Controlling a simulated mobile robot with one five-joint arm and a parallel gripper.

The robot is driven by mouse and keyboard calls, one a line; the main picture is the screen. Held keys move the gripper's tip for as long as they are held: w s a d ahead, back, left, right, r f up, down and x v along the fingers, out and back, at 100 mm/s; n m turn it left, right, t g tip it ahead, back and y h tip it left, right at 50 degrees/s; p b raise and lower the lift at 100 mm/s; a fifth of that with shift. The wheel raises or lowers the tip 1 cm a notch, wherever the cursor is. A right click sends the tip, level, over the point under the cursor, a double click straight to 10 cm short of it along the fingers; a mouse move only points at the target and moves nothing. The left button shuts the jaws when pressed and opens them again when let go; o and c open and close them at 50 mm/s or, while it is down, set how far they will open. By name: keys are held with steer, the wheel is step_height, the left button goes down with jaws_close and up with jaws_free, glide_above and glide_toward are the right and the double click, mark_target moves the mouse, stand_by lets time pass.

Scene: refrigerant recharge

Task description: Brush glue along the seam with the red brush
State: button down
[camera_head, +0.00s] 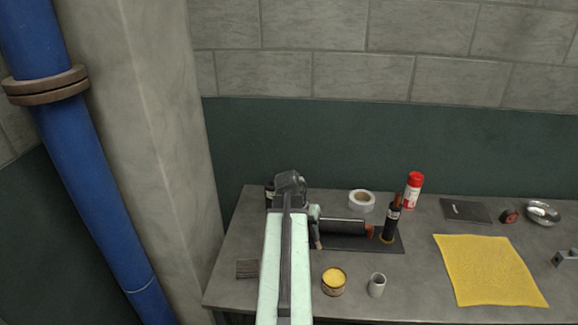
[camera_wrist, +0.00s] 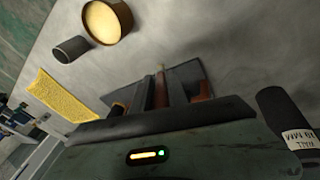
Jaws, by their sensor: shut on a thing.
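My gripper (camera_head: 314,213) is shut above the left end of a dark mat (camera_head: 350,243) on the bench. It also shows in the wrist view (camera_wrist: 163,98). A thin tan-tipped piece (camera_head: 318,242) sticks out below it, and a pale tip shows between the fingers in the wrist view (camera_wrist: 160,70). I take this for the brush; no clear red shows on it. A black sleeve (camera_head: 343,226) with a copper-coloured end (camera_head: 370,230) lies across the mat. Its seam is too small to make out. An open tin of yellow glue (camera_head: 333,279) stands in front of the mat.
A dark bottle (camera_head: 391,220) stands at the mat's right end. Behind are a white tape roll (camera_head: 361,200) and a red-topped can (camera_head: 413,190). A grey cup (camera_head: 377,285) stands right of the tin, and a yellow cloth (camera_head: 490,270) covers bench further right.

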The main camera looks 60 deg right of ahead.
steer(key=w+d+r+m+y+p, duration=0.1)
steer(key=w+d+r+m+p, duration=0.2)
steer(key=d+r+m+p, duration=0.35)
steer(key=w+d+r+m+p, duration=0.35)
steer(key=r+m+p, duration=0.35)
steer(key=r+p, duration=0.4)
steer(key=shift+g, duration=0.4)
steer(key=f+b, duration=0.5)
steer(key=shift+s+d, duration=0.1)
steer(key=shift+d, duration=0.15)
steer(key=shift+s, duration=0.1)
